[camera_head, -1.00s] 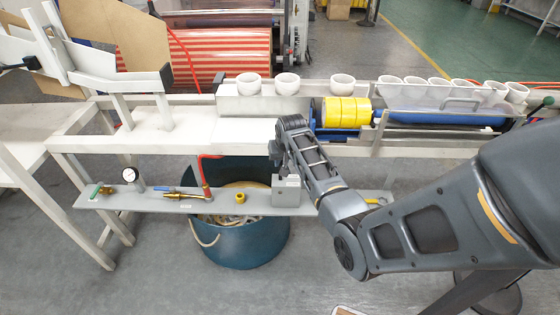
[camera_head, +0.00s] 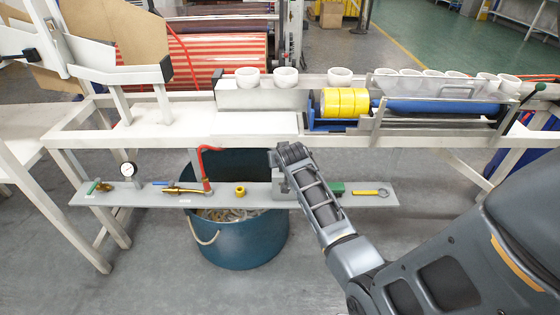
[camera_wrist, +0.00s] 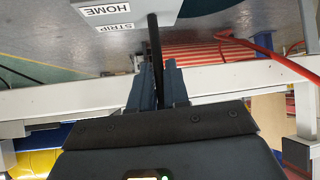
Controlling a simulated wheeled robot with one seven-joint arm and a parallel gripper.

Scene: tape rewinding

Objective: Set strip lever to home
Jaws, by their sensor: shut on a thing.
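The strip lever is a thin black rod (camera_wrist: 155,45) in the wrist view, rising beside a grey box (camera_wrist: 120,10) labelled HOME and STRIP. The labels appear upside down. My gripper (camera_wrist: 158,75) is shut on the lever, with one dark finger on each side of it. In the head view my gripper (camera_head: 287,154) is at the grey lever box (camera_head: 281,190) on the low shelf, partly covering it. The lever itself is hidden there, and I cannot tell its exact setting.
A blue bin (camera_head: 240,240) stands below. Yellow tape rolls (camera_head: 345,102) sit on the white frame above.

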